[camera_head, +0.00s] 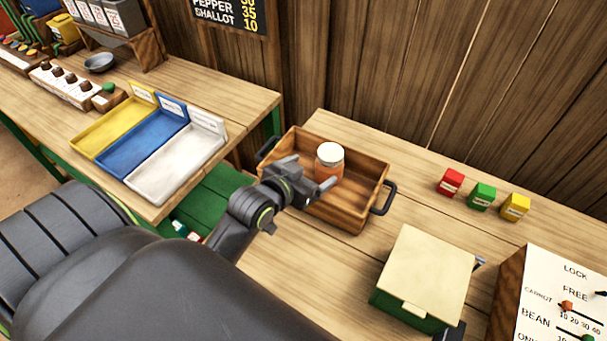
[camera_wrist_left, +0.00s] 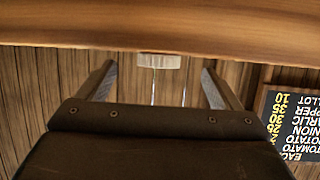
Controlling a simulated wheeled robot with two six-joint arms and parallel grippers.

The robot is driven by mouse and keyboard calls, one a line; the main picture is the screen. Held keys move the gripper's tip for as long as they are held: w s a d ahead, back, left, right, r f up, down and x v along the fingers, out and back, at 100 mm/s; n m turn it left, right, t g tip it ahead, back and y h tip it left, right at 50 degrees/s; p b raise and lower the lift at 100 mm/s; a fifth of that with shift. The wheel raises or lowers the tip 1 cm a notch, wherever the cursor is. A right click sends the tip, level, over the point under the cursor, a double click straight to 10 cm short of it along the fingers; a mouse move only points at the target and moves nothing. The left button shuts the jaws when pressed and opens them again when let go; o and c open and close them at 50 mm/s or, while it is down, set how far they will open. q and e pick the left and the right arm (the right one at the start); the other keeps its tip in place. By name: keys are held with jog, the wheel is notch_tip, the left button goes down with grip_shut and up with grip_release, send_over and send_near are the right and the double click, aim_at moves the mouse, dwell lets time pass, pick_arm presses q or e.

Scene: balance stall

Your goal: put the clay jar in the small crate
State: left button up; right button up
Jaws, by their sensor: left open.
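The clay jar (camera_head: 328,168), orange-brown with a white lid, stands upright inside the wooden crate (camera_head: 349,215) with dark side handles, in the head view. My left gripper (camera_head: 302,190) is open at the crate's near left side, close to the jar and apart from it as far as I can see. A wooden band, likely the crate wall (camera_wrist_left: 160,25), hides the jar's body there. My right gripper is not in view.
A green box with a cream lid (camera_head: 428,265) stands right of the crate. Small red (camera_head: 450,182), green (camera_head: 481,196) and yellow (camera_head: 515,207) blocks sit behind it. Yellow, blue and white trays (camera_head: 178,168) lie on the left table. A plank wall closes the back.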

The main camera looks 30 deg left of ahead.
pick_arm(q)
jog(key=shift+v, duration=1.2)
